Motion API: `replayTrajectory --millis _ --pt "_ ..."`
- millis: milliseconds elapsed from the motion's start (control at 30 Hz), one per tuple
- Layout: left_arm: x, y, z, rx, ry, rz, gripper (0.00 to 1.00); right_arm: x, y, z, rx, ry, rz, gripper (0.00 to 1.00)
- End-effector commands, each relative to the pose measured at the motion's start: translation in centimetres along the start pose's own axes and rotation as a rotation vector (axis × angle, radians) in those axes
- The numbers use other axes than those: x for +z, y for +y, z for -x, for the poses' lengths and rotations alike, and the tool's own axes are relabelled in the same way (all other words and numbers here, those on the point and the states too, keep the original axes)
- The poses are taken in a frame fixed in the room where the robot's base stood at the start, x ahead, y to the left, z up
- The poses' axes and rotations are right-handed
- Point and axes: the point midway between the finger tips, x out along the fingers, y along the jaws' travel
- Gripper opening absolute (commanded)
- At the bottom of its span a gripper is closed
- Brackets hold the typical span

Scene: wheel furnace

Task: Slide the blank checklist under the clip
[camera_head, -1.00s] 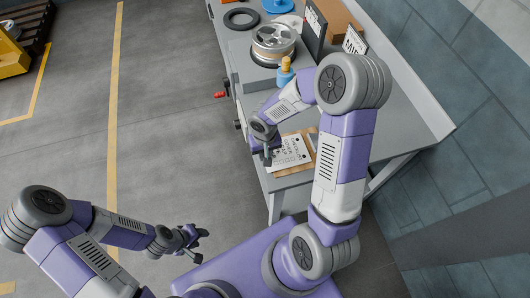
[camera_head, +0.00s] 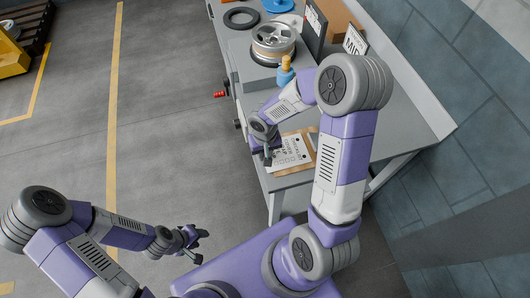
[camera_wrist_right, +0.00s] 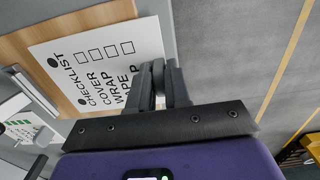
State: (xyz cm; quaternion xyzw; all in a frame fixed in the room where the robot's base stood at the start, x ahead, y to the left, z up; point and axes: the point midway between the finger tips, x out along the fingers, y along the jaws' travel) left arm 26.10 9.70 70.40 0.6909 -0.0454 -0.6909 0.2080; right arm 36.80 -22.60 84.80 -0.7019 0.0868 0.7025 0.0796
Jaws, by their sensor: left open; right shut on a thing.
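The white checklist (camera_head: 289,153), printed with black words and empty boxes, lies over the tan clipboard (camera_head: 281,174) near the bench's front corner. In the right wrist view the checklist (camera_wrist_right: 106,68) covers part of the wooden board (camera_wrist_right: 28,48). My right gripper (camera_head: 268,159) is shut on the checklist's near left edge; its dark fingers (camera_wrist_right: 159,88) show at the paper's edge in the wrist view. My left gripper (camera_head: 193,242) is open and empty above the floor, away from the bench.
On the bench (camera_head: 402,110), a wheel (camera_head: 273,42) sits on a grey block, with an orange-and-blue bottle (camera_head: 285,72) beside it. Dark and white signs (camera_head: 355,41) and a cardboard box (camera_head: 340,18) stand behind. A red-handled part (camera_head: 220,94) sticks out from the bench's left side.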

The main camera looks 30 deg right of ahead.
Motion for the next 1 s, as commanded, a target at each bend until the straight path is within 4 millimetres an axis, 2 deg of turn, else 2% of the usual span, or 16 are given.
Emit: replayTrajectory --millis 800,1000 --pt "0.0 0.1 0.3 0.000 0.000 0.000 0.44 0.0 3.1 0.0 0.000 0.000 -0.002 0.00" --pt "0.0 0.1 0.3 0.000 0.000 0.000 0.44 0.0 3.3 0.0 0.000 0.000 -0.001 0.00"
